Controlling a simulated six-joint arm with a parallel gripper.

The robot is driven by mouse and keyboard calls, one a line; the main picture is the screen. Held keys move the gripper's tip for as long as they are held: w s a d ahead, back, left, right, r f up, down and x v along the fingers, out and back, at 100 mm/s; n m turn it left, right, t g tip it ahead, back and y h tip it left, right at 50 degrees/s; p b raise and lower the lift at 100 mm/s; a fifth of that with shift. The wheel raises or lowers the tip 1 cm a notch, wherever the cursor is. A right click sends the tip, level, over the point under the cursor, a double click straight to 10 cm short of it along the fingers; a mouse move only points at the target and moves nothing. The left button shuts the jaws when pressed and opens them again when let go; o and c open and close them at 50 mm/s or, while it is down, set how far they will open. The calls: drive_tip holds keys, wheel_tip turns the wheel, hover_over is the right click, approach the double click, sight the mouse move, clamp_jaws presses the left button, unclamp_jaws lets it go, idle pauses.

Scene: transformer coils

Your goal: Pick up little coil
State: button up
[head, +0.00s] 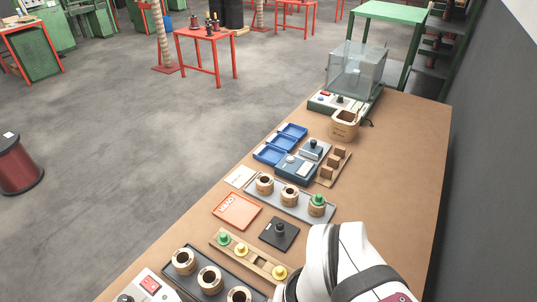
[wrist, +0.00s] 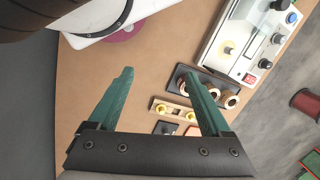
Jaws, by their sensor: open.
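Several small tan ring-shaped coils stand in two dark trays in the head view. The near tray (head: 227,286) holds a row of three coils, one of them the left coil (head: 184,261). The middle tray (head: 300,208) holds three more, including a plain coil (head: 265,184) and a coil with a green top (head: 317,207). I cannot tell which is the little coil. In the wrist view, my gripper (wrist: 157,73) is open and empty, its green fingers spread above the bench. The near tray's coils, such as the end coil (wrist: 231,102), show beside the right finger, which partly hides another.
A wooden strip (head: 258,262) with green and yellow pegs lies beside the near tray. A black block with a knob (head: 279,234), an orange card (head: 236,211) and blue bins (head: 271,153) lie further along. A control box (wrist: 235,40) stands beside the near tray.

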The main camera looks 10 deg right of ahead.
drive_tip(key=shift+o, duration=1.4)
drive_tip(key=n+t+h, duration=0.2)
drive_tip(key=t+h, duration=0.1)
drive_tip(key=t, duration=0.1)
hover_over(290, 193)
drive_tip(key=s+a, duration=0.2)
drive_tip(key=s, duration=0.5)
wheel_tip(290, 193, down, 6)
drive_tip(key=shift+a+f, duration=0.15)
drive_tip(key=shift+t, duration=0.3)
drive_tip(key=x, duration=1.5)
drive_tip(key=shift+w+f, duration=0.1)
drive_tip(key=shift+f, duration=0.1)
drive_tip(key=shift+c, duration=0.3)
